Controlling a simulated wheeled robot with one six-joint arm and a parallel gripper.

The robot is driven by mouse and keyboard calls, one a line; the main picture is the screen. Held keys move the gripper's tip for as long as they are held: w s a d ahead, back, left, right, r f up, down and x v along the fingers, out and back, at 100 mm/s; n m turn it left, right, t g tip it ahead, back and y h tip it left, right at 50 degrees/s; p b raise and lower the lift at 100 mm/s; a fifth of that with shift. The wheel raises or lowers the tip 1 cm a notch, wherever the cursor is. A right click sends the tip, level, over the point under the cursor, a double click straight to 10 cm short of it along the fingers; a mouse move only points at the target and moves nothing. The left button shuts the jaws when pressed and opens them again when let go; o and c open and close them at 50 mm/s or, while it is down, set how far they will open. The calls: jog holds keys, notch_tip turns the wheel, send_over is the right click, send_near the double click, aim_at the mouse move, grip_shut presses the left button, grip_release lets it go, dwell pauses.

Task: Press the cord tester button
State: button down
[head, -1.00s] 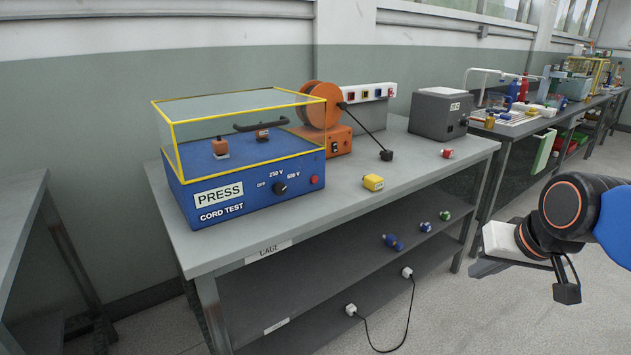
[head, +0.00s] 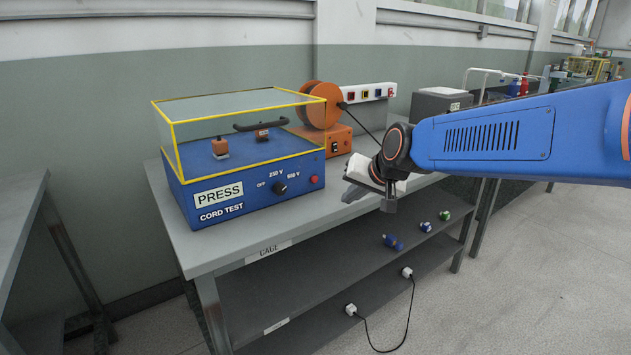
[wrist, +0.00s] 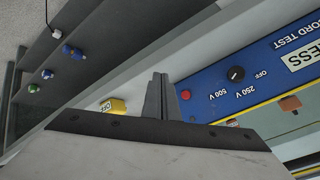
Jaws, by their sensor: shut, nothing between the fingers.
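The cord tester (head: 255,178) is a blue box on the bench with a clear yellow-edged cover, a "PRESS" label (head: 219,195) and a black rotary knob (head: 280,188). Its red button (head: 314,180) is at the right end of the front face. The button also shows in the wrist view (wrist: 185,95), close beside the fingertips. My gripper (head: 347,189) is shut and empty, just right of the tester's front right corner, over the bench's front edge. In the wrist view the shut fingers (wrist: 158,85) point toward the bench, apart from the button as far as I can see.
An orange reel unit (head: 337,140) and a grey box (head: 440,102) stand behind. Floor in front is free.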

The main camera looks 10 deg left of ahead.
aim_at(315, 179)
jog(key=shift+w+a, duration=0.2)
jog(key=shift+a, duration=0.4)
jog(key=shift+a, duration=0.15)
jog(key=shift+w+a, duration=1.45)
jog(key=shift+a, duration=0.15)
jog(key=shift+w+a, duration=1.4)
jog(key=shift+a, duration=0.2)
jog(key=shift+a, duration=0.1)
jog(key=shift+w+a, duration=0.25)
jog(key=shift+w+a, duration=0.25)
jog(key=shift+a, duration=0.05)
dwell(0.6)
jog(key=shift+s+d, duration=0.1)
jog(key=shift+d, duration=0.05)
jog(key=shift+s+d, duration=0.4)
jog(key=shift+d, duration=0.1)
